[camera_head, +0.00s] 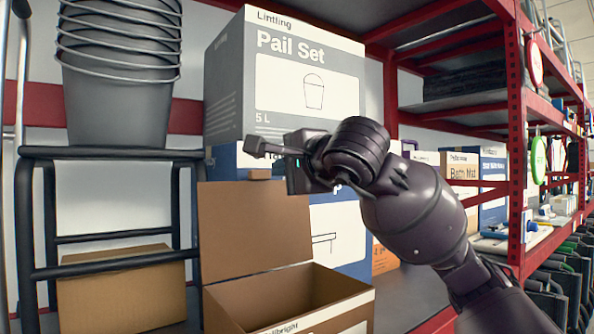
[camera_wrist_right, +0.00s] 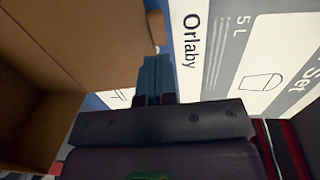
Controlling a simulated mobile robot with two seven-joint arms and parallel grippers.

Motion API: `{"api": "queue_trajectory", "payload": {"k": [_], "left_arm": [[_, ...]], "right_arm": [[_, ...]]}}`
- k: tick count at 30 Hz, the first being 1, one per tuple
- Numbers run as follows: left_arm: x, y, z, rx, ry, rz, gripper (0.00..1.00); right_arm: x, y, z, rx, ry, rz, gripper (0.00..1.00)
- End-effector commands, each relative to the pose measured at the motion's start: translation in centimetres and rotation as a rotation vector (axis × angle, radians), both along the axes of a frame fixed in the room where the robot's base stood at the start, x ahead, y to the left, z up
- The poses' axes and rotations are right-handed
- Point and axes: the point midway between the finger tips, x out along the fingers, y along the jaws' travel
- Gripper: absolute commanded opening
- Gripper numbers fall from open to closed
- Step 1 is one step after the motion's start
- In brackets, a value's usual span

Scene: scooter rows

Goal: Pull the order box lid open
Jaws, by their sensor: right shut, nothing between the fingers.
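The order box (camera_head: 337,297) is an open brown carton with a white label, at the bottom middle of the head view. Its lid (camera_head: 253,230) stands raised, roughly upright, at the back of the box, with a small tab (camera_head: 260,174) on its top edge. In the right wrist view the lid (camera_wrist_right: 95,45) fills the upper left, beside the fingers. My right gripper (camera_head: 252,147) is shut and empty, just above the lid's top edge; its fingers (camera_wrist_right: 155,75) also show in the wrist view. I cannot tell whether they touch the lid. My left gripper is out of view.
A Pail Set box (camera_head: 300,100) stands close behind my right gripper. Stacked grey buckets (camera_head: 115,100) rest on a black rack (camera_head: 110,154) at left, with a brown carton (camera_head: 120,290) below. Red shelving (camera_head: 517,130) stands at right.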

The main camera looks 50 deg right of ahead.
Motion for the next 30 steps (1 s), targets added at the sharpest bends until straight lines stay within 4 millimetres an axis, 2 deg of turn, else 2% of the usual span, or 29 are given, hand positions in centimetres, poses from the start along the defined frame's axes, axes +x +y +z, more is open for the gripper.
{"api": "queue_trajectory", "payload": {"k": [3,9,15,26,30], "left_arm": [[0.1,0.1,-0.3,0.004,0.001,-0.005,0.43],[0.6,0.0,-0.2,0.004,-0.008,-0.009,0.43],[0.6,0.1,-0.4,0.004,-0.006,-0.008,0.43],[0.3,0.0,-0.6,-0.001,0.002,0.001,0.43],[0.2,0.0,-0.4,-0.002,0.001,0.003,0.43]], "right_arm": [[2.0,-0.6,-0.5,0.000,0.004,-0.003,0.00],[4.2,-1.3,-0.7,0.000,0.002,-0.001,0.00],[4.9,-1.6,-0.7,-0.001,0.000,-0.001,0.00],[5.0,-1.6,-0.6,0.000,0.004,0.000,0.00],[5.8,-1.8,-0.4,0.012,0.047,0.000,0.00]]}}
